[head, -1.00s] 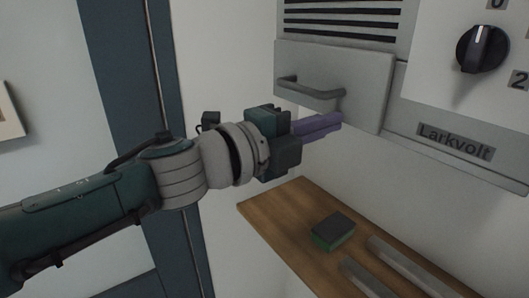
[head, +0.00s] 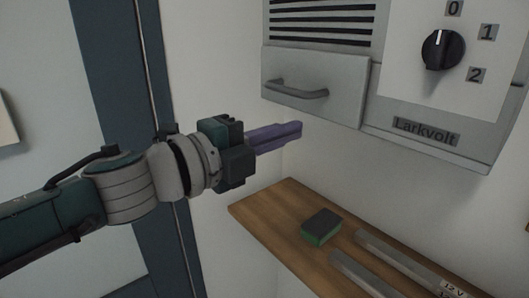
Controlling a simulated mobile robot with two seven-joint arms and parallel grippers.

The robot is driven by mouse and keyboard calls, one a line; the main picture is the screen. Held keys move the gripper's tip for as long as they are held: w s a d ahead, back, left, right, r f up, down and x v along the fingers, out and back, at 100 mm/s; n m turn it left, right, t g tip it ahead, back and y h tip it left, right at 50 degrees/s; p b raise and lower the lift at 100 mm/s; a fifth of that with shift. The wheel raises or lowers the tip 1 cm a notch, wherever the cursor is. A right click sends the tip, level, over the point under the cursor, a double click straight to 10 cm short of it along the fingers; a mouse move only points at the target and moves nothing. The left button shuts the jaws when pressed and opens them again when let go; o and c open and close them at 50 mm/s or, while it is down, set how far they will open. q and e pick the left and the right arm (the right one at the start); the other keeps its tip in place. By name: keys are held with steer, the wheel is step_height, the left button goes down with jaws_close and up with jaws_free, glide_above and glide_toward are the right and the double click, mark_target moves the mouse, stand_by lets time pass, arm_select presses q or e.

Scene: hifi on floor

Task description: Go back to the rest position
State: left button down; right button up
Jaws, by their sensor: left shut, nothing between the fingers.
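My left gripper (head: 297,130) comes in from the left in the head view. Its purple fingers are shut together with nothing between them. They point right, just below the handle (head: 298,90) of a grey drawer front (head: 335,95) on the cabinet, and look apart from it. My right gripper is out of view.
The grey cabinet carries a black rotary knob (head: 442,49) with marks 0, 1 and 2, and a label "Larkvolt" (head: 426,131). Below it a wooden shelf (head: 262,207) holds a dark block with a green side (head: 321,227) and grey bars (head: 400,262). A dark blue post (head: 115,60) stands behind my arm.

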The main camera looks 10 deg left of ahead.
arm_select(q)
steer(key=s+a+r+n+y+p, duration=0.1)
steer(key=s+a+n+y+p, duration=0.3)
steer(key=s+a+n+y, duration=0.9)
steer(key=s+f+n+g+h+p, duration=0.1)
steer(key=s+f+n+g+p, duration=0.1)
steer(key=s+n+g, duration=0.3)
steer(key=s+d+f+n+g+h+p, duration=0.1)
steer(key=s+n+g, duration=0.4)
steer(key=s, duration=0.8)
step_height(320, 180, down, 2)
steer(key=shift+s+f+n+g+p, duration=0.25)
steer(key=shift+s+n+g+p, duration=0.1)
steer(key=shift+p, duration=0.35)
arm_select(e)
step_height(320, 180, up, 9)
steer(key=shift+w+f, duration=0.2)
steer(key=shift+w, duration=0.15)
arm_select(q)
steer(key=shift+d, duration=0.1)
